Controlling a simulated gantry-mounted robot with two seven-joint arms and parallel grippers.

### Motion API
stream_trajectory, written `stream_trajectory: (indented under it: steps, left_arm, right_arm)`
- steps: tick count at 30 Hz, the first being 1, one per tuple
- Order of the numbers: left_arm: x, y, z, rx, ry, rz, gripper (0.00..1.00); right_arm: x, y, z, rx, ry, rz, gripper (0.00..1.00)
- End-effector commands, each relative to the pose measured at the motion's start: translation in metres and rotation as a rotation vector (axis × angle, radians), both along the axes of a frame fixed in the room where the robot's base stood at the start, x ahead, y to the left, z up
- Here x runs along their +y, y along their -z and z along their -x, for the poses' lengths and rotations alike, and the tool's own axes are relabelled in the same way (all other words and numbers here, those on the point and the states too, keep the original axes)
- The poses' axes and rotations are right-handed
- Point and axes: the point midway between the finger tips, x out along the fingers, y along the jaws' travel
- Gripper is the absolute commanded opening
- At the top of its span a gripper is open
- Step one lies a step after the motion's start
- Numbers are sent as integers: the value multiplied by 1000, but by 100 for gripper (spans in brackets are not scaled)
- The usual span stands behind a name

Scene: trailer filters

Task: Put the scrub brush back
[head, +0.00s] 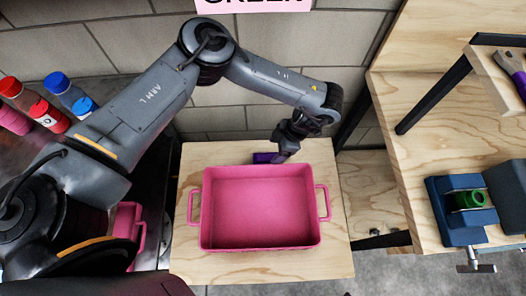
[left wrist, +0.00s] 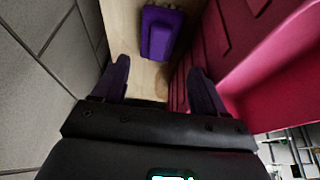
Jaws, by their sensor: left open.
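A purple block-shaped object (head: 263,157), which looks like the scrub brush, lies on the wooden table just behind the pink bin. It also shows in the left wrist view (left wrist: 160,32), lying beyond my fingertips on the wood. My left gripper (head: 283,155) points down behind the bin's back wall, just right of the purple object. In the left wrist view my left gripper (left wrist: 160,80) has its two fingers apart with nothing between them. The bin partly hides the purple object in the head view. My right gripper is not in view.
The pink bin (head: 261,168) is empty and fills most of the wooden table (head: 335,262). A block wall (head: 325,62) stands close behind. At right, a bench holds a blue vise (head: 455,225) with a green part. Red- and blue-capped bottles (head: 58,85) stand at far left.

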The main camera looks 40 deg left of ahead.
Motion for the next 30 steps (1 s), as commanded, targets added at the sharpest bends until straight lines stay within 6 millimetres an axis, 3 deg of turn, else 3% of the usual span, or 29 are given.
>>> stream_trajectory:
  steps: [1, 6, 14, 24, 30]
  left_arm:
    - [2, 12, 3, 4, -2, 1, 72]
    - [8, 32, 9, 2, -4, 1, 72]
    - [12, 44, 12, -1, -3, 1, 72]
    - [24, 82, 22, 0, -4, 1, 72]
    - [25, 83, 23, -2, -3, 0, 72]
  right_arm:
    - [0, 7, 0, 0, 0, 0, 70]
    - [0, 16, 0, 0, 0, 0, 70]
    - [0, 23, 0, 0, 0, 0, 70]
    - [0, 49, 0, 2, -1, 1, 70]
    - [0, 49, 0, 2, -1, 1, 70]
